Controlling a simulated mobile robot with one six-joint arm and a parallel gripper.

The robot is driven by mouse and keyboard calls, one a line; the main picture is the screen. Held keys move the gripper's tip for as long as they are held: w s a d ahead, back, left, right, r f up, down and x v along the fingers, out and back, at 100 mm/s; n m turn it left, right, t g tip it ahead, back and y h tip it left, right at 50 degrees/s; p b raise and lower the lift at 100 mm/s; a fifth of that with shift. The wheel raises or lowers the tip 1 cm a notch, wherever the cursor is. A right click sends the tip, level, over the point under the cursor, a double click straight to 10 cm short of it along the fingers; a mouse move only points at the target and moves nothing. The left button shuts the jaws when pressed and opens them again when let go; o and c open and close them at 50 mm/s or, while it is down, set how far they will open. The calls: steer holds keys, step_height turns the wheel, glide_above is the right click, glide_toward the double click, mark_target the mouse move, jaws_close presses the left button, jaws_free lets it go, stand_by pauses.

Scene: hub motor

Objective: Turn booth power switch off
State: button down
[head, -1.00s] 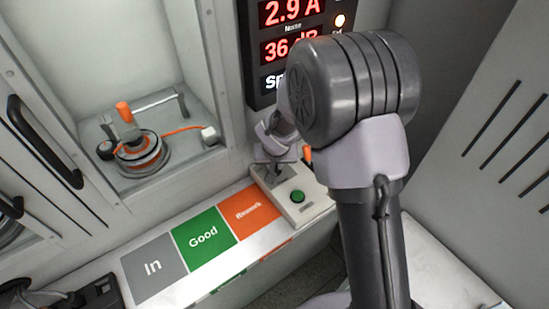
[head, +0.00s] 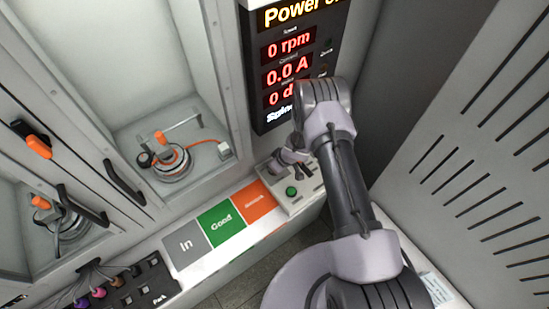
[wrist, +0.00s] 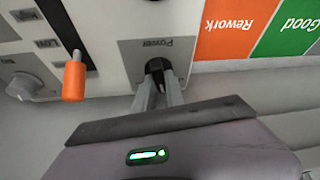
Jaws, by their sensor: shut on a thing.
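The power switch is a black knob (wrist: 155,66) beside the label "Power" in the wrist view. My gripper (wrist: 160,88) has its two fingers closed on the knob. In the head view my gripper (head: 280,167) is at the back left of the control box (head: 312,192); the knob is hidden there.
A green button (head: 291,191) is on the control box. An orange-tipped lever (wrist: 74,80) and a grey dial (wrist: 25,86) are close to my gripper. A hub motor (head: 170,164) sits in the booth at left. The In, Good and Rework mats (head: 222,222) are empty.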

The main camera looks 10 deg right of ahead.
steer(key=n, duration=0.2)
steer(key=shift+w+f+n+g+y, duration=0.1)
steer(key=shift+n+g+y, duration=0.2)
steer(key=shift+n+y, duration=0.1)
steer(key=shift+d+n+g+y+b, duration=0.1)
steer(key=shift+n+g+y+b, duration=0.4)
steer(key=shift+n+b, duration=1.15)
steer(key=shift+n+g+h, duration=0.3)
steer(key=shift+n+g, duration=0.1)
steer(key=shift+n, duration=0.05)
steer(key=c, duration=1.4)
jaws_free()
steer(key=p+v, duration=0.3)
steer(key=v, duration=1.4)
steer(key=shift+d+p, duration=0.2)
steer(key=shift+p, duration=0.1)
